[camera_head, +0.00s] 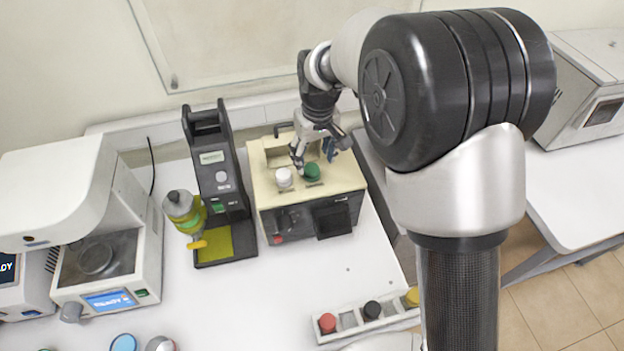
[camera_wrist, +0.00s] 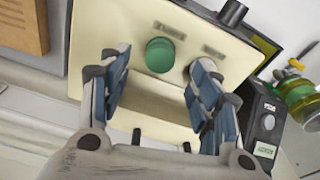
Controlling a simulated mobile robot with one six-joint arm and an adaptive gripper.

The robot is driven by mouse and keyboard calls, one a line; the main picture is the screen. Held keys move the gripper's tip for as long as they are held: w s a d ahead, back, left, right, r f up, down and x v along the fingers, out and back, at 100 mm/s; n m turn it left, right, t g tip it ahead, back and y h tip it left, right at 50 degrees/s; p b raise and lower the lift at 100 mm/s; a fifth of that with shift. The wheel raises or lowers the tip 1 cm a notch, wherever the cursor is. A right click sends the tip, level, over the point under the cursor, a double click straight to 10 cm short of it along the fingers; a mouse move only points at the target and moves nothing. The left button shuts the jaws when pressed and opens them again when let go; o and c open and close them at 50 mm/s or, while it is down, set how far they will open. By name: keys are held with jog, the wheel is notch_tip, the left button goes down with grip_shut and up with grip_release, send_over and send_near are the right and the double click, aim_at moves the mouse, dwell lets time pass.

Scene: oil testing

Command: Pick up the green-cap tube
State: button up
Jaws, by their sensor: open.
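The green cap (camera_head: 312,171) of the tube shows on top of the cream-topped instrument (camera_head: 345,172), to the right of a white cap (camera_head: 284,177). In the wrist view the green cap (camera_wrist: 160,55) lies ahead of my gripper, centred between the lines of its two fingers. My gripper (camera_head: 317,157) is above the back part of the instrument, close behind the green cap. In the wrist view my gripper (camera_wrist: 158,88) is open and empty, with blue pads on both fingers. The tube's body below the cap is hidden in the instrument. The white cap is mostly hidden behind a finger in the wrist view.
A black device (camera_head: 215,165) with a yellow-green bottle (camera_head: 184,212) stands left of the instrument. A rack (camera_head: 348,321) with red, black and yellow caps lies at the table's front. A white machine (camera_head: 105,255) stands at the left. The table's middle is clear.

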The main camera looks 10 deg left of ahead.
aim_at(312, 168)
jog(key=f, duration=0.5)
jog(key=shift+w+a+f, duration=0.25)
jog(key=shift+f, duration=0.15)
jog(key=shift+c, duration=0.6)
grip_shut()
